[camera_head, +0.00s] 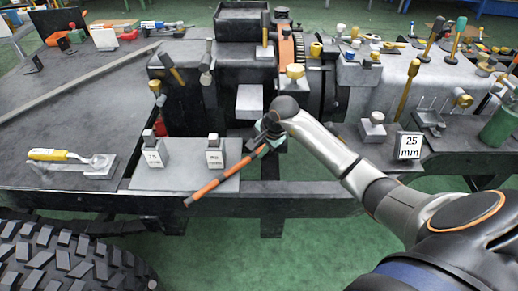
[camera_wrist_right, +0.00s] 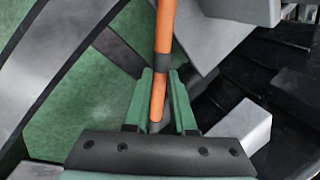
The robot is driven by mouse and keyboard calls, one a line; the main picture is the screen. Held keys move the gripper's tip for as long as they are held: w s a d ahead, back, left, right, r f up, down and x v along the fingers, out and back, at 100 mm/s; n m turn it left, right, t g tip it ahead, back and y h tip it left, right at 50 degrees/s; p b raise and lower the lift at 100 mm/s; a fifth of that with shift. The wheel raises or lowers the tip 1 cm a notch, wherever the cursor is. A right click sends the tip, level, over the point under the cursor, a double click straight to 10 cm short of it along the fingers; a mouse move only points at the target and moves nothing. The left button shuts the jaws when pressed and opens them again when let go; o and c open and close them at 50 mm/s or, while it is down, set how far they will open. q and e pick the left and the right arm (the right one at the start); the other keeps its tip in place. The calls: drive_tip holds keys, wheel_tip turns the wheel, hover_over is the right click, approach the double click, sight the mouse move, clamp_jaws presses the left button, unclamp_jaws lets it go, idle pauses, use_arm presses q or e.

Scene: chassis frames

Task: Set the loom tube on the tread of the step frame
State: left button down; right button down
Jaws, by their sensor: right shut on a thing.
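The loom tube is an orange rod with dark bands (camera_head: 212,186). A light grey plate (camera_head: 190,178) lies behind the tube, on the dark frame. I cannot tell for certain which part is the step frame's tread. My left gripper is not in view.
A yellow-handled tool (camera_head: 48,155) lies at left. A "25 mm" sign (camera_head: 409,145) and green cylinder (camera_head: 500,127) are at right. A large tyre (camera_head: 65,262) fills the lower left. Green floor shows in front.

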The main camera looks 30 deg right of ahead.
drive_tip(key=c, duration=0.8)
unclamp_jaws()
drive_tip(key=shift+o, duration=0.2)
